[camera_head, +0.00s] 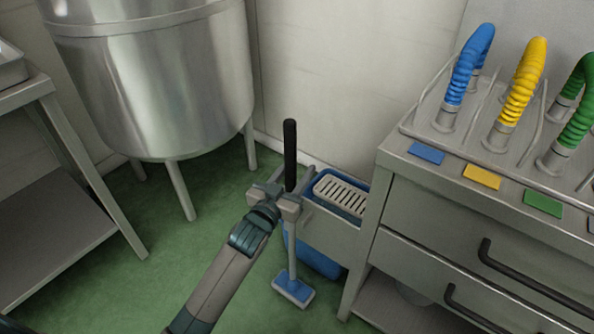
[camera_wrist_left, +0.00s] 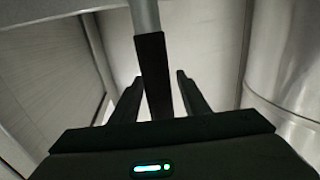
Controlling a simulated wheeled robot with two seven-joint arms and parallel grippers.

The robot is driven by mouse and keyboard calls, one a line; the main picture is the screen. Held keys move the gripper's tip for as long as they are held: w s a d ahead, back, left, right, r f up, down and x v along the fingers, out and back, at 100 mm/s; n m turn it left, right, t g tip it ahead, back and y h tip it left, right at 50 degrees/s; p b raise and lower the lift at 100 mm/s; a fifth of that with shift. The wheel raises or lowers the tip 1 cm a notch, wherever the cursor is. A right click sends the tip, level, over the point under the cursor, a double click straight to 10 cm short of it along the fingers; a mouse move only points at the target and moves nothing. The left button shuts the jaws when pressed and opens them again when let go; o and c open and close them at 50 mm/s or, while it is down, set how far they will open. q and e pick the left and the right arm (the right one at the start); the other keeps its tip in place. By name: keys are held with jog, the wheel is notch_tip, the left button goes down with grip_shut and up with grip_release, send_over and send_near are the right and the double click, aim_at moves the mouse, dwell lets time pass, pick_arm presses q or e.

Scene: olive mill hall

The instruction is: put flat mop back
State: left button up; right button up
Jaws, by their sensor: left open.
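The flat mop has a black grip (camera_head: 290,155), a grey pole and a blue-and-white head (camera_head: 293,290). It stands nearly upright in front of the blue mop bucket (camera_head: 318,257), its head low at the floor; I cannot tell if it touches. My left gripper (camera_head: 287,197) is open at the lower end of the black grip and hides part of the mop there. In the left wrist view, the black grip (camera_wrist_left: 153,72) lies between the two open fingers (camera_wrist_left: 158,92), with gaps on both sides. My right gripper is not in view.
A grey slotted wringer (camera_head: 342,195) sits on the bucket. A steel cabinet (camera_head: 425,220) with blue, yellow and green hoses stands close on the right. A steel tank (camera_head: 165,85) on legs is behind left, a steel table (camera_head: 50,225) at left. The green floor between is clear.

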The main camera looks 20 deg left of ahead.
pick_arm(q)
jog(key=s+a+p, duration=0.1)
jog(key=s+a, duration=0.1)
jog(key=s, duration=0.9)
jog(key=shift+s, duration=0.4)
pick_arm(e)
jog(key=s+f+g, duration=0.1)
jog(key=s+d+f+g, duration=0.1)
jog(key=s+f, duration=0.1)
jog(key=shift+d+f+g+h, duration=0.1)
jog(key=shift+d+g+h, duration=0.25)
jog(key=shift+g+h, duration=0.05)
pick_arm(q)
jog(key=shift+r, duration=0.1)
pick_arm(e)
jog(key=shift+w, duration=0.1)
pick_arm(q)
jog(key=s+d+f+g, duration=0.4)
jog(key=s+f, duration=0.3)
jog(key=s, duration=0.5)
jog(key=s+d+f+g+h, duration=0.1)
jog(key=s+d+f+g, duration=0.4)
jog(key=s+f, duration=0.3)
jog(key=s, duration=0.3)
jog(key=shift+s+m, duration=0.3)
jog(key=shift+s, duration=0.1)
jog(key=shift+w+a+f+p, duration=0.1)
jog(key=shift+f+p, duration=0.05)
jog(key=shift+p, duration=0.15)
